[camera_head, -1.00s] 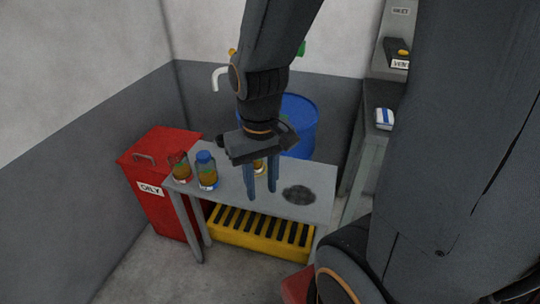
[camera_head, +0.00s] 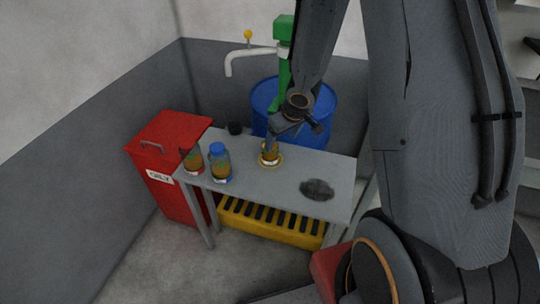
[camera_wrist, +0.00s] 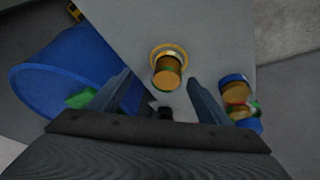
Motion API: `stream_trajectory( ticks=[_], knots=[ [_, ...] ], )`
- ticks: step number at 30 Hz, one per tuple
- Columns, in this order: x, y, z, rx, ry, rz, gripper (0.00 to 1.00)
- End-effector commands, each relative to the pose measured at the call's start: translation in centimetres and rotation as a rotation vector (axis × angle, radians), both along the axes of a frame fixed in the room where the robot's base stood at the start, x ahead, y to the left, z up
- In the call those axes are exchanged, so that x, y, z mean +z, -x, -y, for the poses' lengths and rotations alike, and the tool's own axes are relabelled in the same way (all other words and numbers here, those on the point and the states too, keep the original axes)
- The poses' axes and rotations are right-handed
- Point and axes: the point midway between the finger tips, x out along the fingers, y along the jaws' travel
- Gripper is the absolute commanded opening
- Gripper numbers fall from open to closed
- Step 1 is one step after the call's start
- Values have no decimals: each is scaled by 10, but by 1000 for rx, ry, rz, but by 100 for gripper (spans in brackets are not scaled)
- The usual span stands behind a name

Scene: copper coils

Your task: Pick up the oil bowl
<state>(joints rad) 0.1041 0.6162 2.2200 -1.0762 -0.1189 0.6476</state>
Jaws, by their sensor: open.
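A small dark shape (camera_wrist: 165,112) shows low between my fingers in the wrist view and may be the same thing. A jar with amber contents (camera_head: 269,158) stands on a yellow ring-like base near the middle of the table. It also shows in the wrist view (camera_wrist: 168,72), ahead of and between my fingertips. My gripper (camera_head: 270,142) is open and empty, with its fingers over the table by this jar. I cannot tell whether they touch it.
Two more jars, one red-banded (camera_head: 192,160) and one blue-lidded (camera_head: 219,164), stand on the left of the grey table (camera_head: 290,178). A dark stain (camera_head: 317,189) lies at right. A blue drum (camera_head: 320,105) is behind, a red bin (camera_head: 165,145) left, a yellow grate (camera_head: 270,222) below.

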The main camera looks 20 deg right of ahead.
Motion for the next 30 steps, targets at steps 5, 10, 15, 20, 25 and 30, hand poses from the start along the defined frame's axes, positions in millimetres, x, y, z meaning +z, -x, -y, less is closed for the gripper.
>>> stream_trajectory(
  ticks=[5, 10, 15, 20, 25, 30],
  knots=[
    [-21, -6, -11, 54, -54, -2, 71],
    [-38, -12, -15, 63, -64, -1, 71],
    [-54, -17, -18, 64, -62, -2, 71],
    [-76, -24, -20, 62, -62, -3, 71],
    [-93, -30, -23, 63, -61, -2, 71],
    [-96, -32, -24, 62, -61, 0, 71]
  ],
)
